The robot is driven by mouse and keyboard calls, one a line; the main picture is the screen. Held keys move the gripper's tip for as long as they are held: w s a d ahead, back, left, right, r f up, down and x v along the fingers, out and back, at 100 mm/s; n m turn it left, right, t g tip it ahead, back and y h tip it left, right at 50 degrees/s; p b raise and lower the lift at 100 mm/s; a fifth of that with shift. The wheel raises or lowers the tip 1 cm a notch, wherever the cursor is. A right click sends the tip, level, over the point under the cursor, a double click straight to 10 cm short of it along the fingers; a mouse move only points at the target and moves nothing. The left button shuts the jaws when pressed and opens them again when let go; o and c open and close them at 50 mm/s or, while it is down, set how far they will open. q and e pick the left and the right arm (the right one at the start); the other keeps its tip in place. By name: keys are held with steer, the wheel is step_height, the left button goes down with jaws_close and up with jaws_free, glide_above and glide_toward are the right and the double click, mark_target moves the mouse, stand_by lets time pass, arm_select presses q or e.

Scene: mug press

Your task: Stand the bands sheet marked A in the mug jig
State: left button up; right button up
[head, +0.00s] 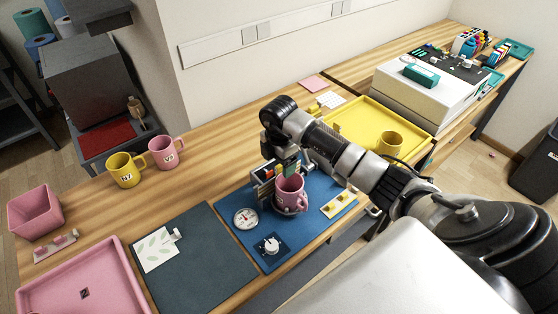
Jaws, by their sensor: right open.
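The mug jig is on a blue base (321,199), with a pink mug (291,194) standing in it. My right gripper (284,163) is open, pointing down just behind and above the pink mug. A small upright piece with coloured stripes (263,174) shows beside the gripper, at the mug's left rear; it may be the bands sheet. The gripper and mug partly cover it, and I cannot read any mark on it or tell if the fingers touch it. A white sheet with green leaves (157,249) lies on a dark mat (196,273). My left gripper is not in view.
A dial gauge (245,218) and a knob (269,244) are at the front of the blue base. Yellow and pink mugs (125,170) stand at the back left. A pink tray (122,262) is left, a yellow tray (354,108) right, holding a yellow mug (390,143).

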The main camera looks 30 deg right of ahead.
stand_by(0.6)
steer(key=shift+r+p, duration=2.5)
steer(key=shift+r, duration=0.55)
